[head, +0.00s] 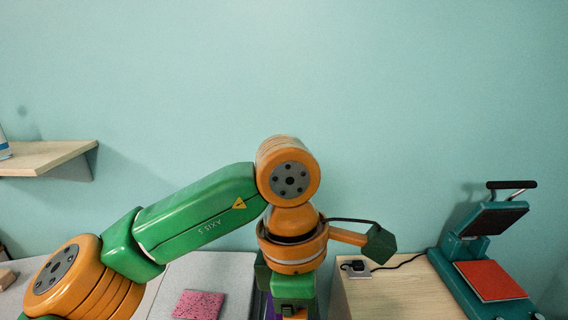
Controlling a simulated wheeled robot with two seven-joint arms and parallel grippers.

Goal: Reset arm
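My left arm comes in from the left in the head view, green and orange, bent down at the elbow. Its gripper (291,312) hangs at the bottom edge, over the gap between two table surfaces. The fingertips are cut off by the frame, so I cannot tell whether they are open or shut or hold anything. A purple surface shows behind and beside the gripper, mostly hidden. My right gripper is not in view.
A teal heat press (463,250) with a red pad (490,281) stands open on the wooden table (395,296) at right. A socket box (355,268) with a black cable is beside my wrist. A pink speckled piece (198,305) lies on the grey table (235,275). A wall shelf (45,160) is at left.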

